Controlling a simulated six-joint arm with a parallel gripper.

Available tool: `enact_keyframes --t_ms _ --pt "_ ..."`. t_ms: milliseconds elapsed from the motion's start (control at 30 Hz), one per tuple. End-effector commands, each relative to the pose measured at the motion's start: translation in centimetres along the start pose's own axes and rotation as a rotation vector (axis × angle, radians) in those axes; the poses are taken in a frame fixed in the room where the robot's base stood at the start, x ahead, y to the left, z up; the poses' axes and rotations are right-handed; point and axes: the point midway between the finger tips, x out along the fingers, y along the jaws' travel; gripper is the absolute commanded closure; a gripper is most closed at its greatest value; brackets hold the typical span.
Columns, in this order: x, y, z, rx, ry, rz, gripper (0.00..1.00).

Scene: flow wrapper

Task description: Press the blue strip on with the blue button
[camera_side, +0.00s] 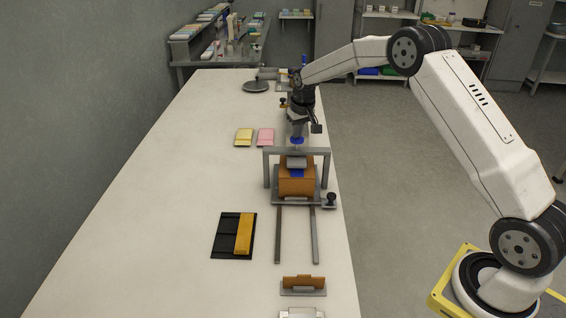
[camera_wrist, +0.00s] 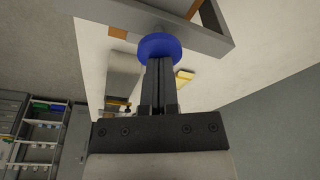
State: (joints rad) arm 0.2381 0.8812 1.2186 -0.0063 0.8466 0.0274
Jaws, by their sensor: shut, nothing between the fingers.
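The blue button (camera_side: 297,141) sits on top of a grey gantry frame (camera_side: 268,166). Below it, a brown block (camera_side: 297,186) stands inside the frame with the blue strip (camera_side: 297,174) on its near face, under a grey press plate (camera_side: 296,162). My gripper (camera_side: 297,133) points down right above the button. In the wrist view, my gripper (camera_wrist: 159,66) has its fingers together and empty, with the tips at the round blue button (camera_wrist: 160,47). I cannot tell whether they touch it. The strip is hidden in the wrist view.
Two rails (camera_side: 278,235) run toward the front from the frame, with a brown piece on a grey holder (camera_side: 303,287) beyond them. A black tray (camera_side: 226,236) holds a yellow-orange piece. Yellow (camera_side: 244,137) and pink (camera_side: 265,137) pads lie left of the frame. The table's left side is clear.

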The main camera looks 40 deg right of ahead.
Motion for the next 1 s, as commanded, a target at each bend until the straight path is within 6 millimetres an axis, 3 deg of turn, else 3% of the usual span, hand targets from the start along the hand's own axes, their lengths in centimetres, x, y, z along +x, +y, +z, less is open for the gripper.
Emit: enact_keyframes --t_ms 1000 --pt "-5.8 0.0 -1.3 0.0 0.006 0.0 1.0"
